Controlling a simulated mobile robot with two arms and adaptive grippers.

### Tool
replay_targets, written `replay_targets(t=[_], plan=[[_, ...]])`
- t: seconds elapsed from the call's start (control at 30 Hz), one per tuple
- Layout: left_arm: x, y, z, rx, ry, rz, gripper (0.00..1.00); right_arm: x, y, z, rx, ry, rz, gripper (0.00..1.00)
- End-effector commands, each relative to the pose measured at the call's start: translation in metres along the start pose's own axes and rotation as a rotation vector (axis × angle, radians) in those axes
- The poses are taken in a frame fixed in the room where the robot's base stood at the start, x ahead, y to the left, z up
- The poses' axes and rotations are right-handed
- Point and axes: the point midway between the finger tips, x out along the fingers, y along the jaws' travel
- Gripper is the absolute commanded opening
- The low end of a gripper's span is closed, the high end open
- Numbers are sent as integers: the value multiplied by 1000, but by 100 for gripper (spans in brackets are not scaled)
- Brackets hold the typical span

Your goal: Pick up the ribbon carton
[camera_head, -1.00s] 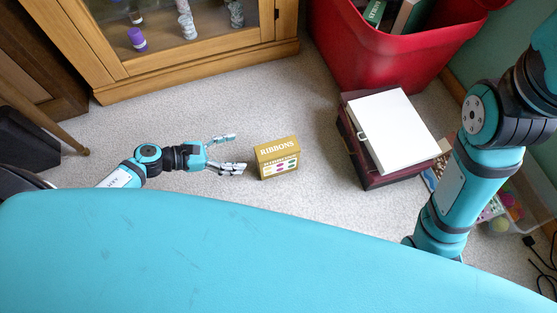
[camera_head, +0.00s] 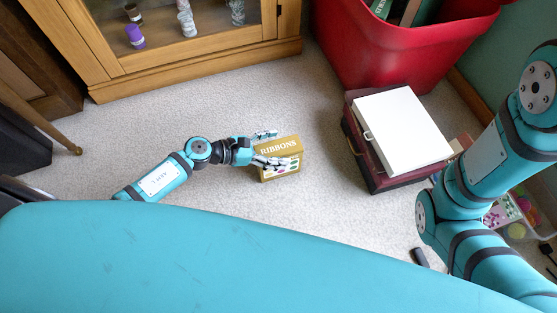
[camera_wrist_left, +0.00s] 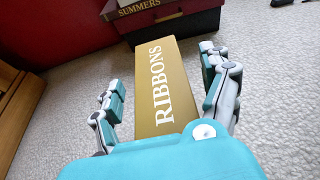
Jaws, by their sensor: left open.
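The ribbon carton (camera_head: 284,148) is a mustard-yellow box with "RIBBONS" in white letters, standing on the pale carpet in the middle of the head view. My left gripper (camera_head: 267,147) is open at its left side, with one finger beyond it and the other across its near face. In the left wrist view the carton (camera_wrist_left: 165,85) lies between the two spread fingers of the left gripper (camera_wrist_left: 163,88); a gap shows on the left, and the right finger is close to its edge. My right arm is at the right of the head view; its gripper is not visible.
A dark red case (camera_head: 364,160) with a white box (camera_head: 402,131) on top stands right of the carton. A red bin (camera_head: 400,58) is behind it. A wooden glass-front cabinet (camera_head: 200,72) is at the back left. Carpet around the carton is clear.

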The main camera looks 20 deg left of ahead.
Motion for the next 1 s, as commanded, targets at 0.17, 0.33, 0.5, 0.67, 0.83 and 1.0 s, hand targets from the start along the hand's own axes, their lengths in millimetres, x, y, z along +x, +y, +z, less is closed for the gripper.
replay_targets(t=[0.17, 0.33, 0.5, 0.67, 0.83, 1.0], plan=[[0, 0, 0, 0, 0, 0, 78, 1, 0, 0, 0, 0, 0, 34], [0, 0, 0, 0, 1, 0, 56, 0, 0, 0, 0, 0, 0, 34], [-1, 0, 0, 0, 0, 0, 34, 0, 0, 0, 0, 0, 0, 34], [-1, 0, 0, 0, 1, 0, 13, 0, 0, 0, 0, 0, 0, 34], [-1, 0, 1, 1, -1, 0, 0, 1, 0, 0, 1, 0, 0, 34], [-1, 0, 1, 1, -1, 1, 0, 1, 0, 0, 1, 0, 0, 34]])
